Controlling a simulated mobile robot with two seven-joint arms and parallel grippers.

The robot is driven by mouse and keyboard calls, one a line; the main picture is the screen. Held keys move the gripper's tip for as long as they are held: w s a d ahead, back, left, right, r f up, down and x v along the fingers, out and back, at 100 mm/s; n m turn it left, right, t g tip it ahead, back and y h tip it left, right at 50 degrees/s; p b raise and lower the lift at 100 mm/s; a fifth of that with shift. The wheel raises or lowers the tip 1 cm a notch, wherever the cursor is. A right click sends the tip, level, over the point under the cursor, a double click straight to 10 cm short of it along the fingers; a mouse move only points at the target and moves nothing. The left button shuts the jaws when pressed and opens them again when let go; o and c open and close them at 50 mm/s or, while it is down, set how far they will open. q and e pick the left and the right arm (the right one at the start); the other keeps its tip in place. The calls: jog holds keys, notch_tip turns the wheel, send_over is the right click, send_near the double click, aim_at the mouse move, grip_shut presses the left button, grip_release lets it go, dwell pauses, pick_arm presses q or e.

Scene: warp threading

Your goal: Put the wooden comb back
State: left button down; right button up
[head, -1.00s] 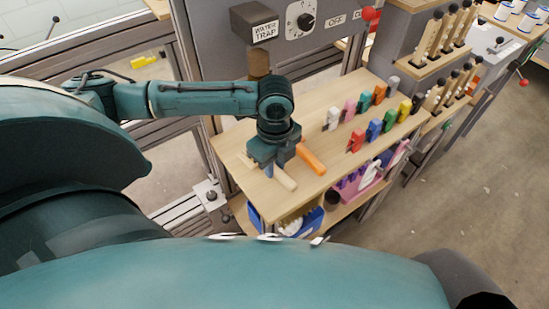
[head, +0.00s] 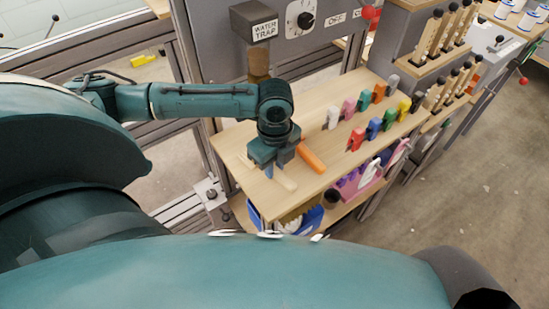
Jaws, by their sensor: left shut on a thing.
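My left gripper (head: 271,172) points down over the left part of the wooden bench top (head: 330,178). It is shut on a pale wooden bar, which I take to be the wooden comb (head: 286,180). The bar shows on both sides of the jaws, and its middle is hidden by them. I cannot make out any teeth, nor tell whether it touches the bench. My right gripper is not in view.
An orange-handled tool (head: 311,157) lies just right of the jaws. Several coloured clips stand in two rows, with a red one (head: 356,139) nearest. A grey cabinet (head: 225,55) rises behind. A blue bin (head: 311,220) and pink rack (head: 362,190) sit below.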

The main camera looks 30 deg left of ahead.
pick_arm(q)
jog(key=c, duration=0.8)
grip_release()
